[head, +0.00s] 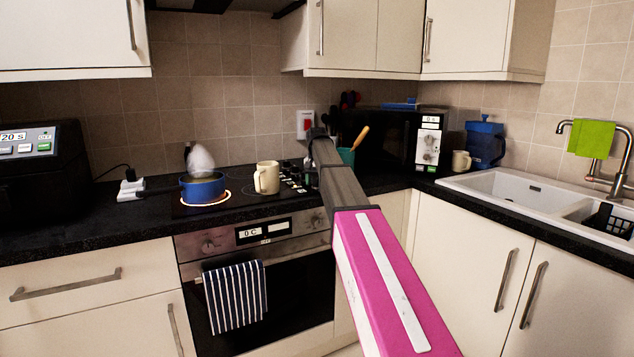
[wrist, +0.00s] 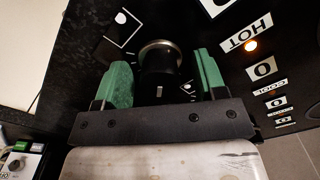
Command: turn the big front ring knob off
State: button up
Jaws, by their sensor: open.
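My gripper (wrist: 161,70) has green fingers and is open in the wrist view. A black hob knob (wrist: 160,62) with a silver collar sits between the fingers, which stand on either side of it with small gaps. A small pale mark shows on the knob's near side. In the head view the hob knobs (head: 293,176) are partly hidden by my arm, and my fingers cannot be made out. A blue pan (head: 203,188) with white steam above it stands on a ring with a bright orange-lit edge. An orange light (wrist: 250,45) glows beside the HOT label.
A cream mug (head: 267,178) stands on the hob right of the pan. A utensil pot (head: 346,156) and a microwave (head: 386,140) are behind my arm. A striped towel (head: 236,297) hangs on the oven door.

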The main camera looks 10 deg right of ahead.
jog(key=c, duration=0.9)
jog(key=shift+c, duration=0.2)
jog(key=shift+n, duration=0.3)
jog(key=n, duration=0.4)
jog(key=shift+n, duration=0.3)
jog(key=n, duration=0.4)
jog(key=shift+n, duration=0.3)
jog(key=o, duration=0.9)
